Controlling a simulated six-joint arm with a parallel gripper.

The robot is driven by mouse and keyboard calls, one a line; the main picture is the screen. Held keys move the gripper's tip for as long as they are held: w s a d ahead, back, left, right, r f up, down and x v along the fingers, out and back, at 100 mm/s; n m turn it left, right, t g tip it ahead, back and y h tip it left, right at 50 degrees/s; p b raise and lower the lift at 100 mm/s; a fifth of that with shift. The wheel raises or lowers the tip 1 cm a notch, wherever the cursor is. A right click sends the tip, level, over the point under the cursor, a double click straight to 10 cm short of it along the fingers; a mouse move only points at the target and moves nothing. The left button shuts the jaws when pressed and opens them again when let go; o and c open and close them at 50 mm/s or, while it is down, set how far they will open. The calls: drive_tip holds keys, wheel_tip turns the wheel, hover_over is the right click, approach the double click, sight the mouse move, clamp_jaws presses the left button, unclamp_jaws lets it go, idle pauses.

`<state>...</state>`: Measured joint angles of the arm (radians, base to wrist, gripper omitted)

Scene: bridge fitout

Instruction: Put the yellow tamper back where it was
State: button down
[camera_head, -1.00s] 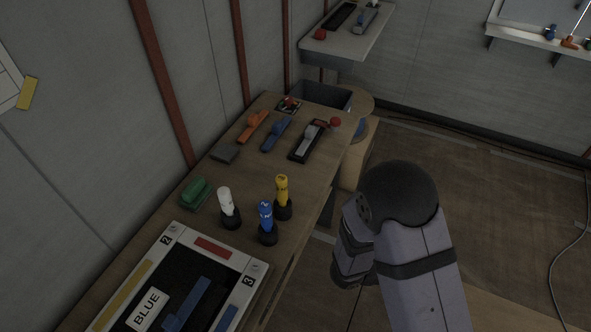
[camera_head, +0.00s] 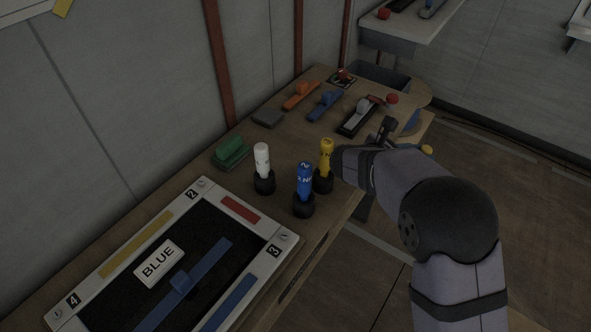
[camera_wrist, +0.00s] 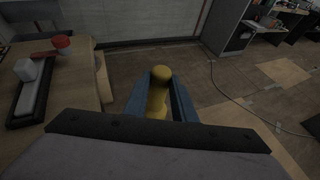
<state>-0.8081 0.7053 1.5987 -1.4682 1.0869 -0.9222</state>
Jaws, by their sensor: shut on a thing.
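My gripper (camera_wrist: 158,84) is shut on a yellow, round-topped piece, the yellow tamper (camera_wrist: 158,100), between its two blue-grey fingers in the wrist view. In the head view a small yellow part of the tamper (camera_head: 427,149) shows past my forearm, beside the right edge of the workbench. My arm hides most of the gripper there. The tamper's lower end is hidden. A separate yellow bottle-shaped piece (camera_head: 326,156) stands upright in a black base on the bench, next to a blue one (camera_head: 304,181) and a white one (camera_head: 262,160).
A black tray with a pale tool (camera_head: 359,116) lies near the bench's right edge; a red knob (camera_head: 392,99) is beside it. Orange (camera_head: 301,95) and blue (camera_head: 325,104) tools lie further left. A framed board (camera_head: 202,187) fills the front. Open floor lies right of the bench.

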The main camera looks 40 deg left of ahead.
drive_tip(key=w+a+r+n+y+b, duration=0.1)
drive_tip(key=w+a+r+y+b, duration=0.15)
drive_tip(key=a+r, duration=0.35)
drive_tip(key=s+a+r+n+t+y+p, duration=0.1)
drive_tip(key=s+a+r+n+y+p, duration=0.35)
drive_tip(key=s+a, duration=0.6)
drive_tip(key=s+a+r+n+y+p, duration=0.35)
drive_tip(key=s+a+p, duration=0.3)
drive_tip(key=a, duration=0.75)
wheel_tip(320, 180, down, 9)
drive_tip(key=p, duration=0.1)
drive_tip(key=shift+a+f+m+h, duration=0.15)
drive_tip(key=shift+f+m+h, duration=0.05)
drive_tip(key=shift+m+h, duration=0.25)
drive_tip(key=shift+f, duration=0.15)
drive_tip(key=c, duration=1.5)
unclamp_jaws()
drive_tip(key=shift+f, duration=0.1)
